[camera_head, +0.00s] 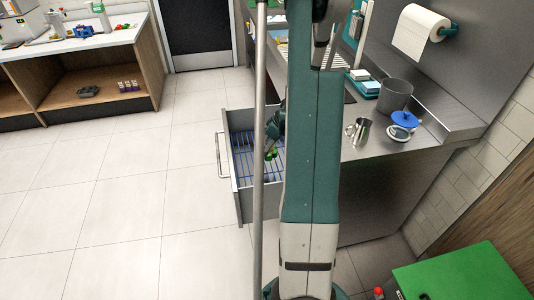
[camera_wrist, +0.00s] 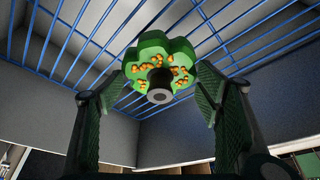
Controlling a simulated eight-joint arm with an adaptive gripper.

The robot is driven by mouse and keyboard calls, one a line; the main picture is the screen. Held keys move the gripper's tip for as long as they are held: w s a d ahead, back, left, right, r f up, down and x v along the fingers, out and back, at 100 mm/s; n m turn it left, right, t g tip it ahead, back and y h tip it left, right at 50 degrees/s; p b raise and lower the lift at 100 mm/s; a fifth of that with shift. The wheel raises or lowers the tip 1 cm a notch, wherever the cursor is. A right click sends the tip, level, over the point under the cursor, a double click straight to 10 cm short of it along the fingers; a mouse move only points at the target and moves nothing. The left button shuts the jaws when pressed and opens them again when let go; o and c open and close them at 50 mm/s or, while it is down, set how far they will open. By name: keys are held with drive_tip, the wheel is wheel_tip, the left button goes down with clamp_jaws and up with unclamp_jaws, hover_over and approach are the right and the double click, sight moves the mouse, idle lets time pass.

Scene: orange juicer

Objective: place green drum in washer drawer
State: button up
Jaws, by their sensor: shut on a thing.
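The green drum (camera_wrist: 160,62) is a lobed, flower-shaped piece with orange dots and a dark stub with a grey end at its centre. In the wrist view it sits between the two fingers of my gripper (camera_wrist: 156,84), which is shut on it. In the head view a bit of green (camera_head: 271,154) shows at my gripper (camera_head: 272,146), over the open washer drawer (camera_head: 232,172). The drawer is grey with a blue wire rack (camera_head: 246,165) inside. The rack (camera_wrist: 75,40) also shows behind the drum. I cannot tell whether the drum touches it. My arm and a pole hide part of the drawer.
The drawer handle (camera_head: 219,156) sticks out to the left. The steel counter (camera_head: 365,180) right of my arm holds a metal cup (camera_head: 357,132), a grey pot (camera_head: 395,96) and a blue-lidded jar (camera_head: 405,124). A green box (camera_head: 465,272) stands lower right. The floor at left is clear.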

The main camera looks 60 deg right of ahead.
drive_tip(key=shift+f+b, duration=0.5)
drive_tip(key=shift+f, duration=1.35)
drive_tip(key=shift+f, duration=0.15)
drive_tip(key=o, duration=0.9)
drive_tip(key=shift+p+v, duration=1.4)
drive_tip(key=shift+v, duration=4.75)
drive_tip(key=shift+w, duration=0.1)
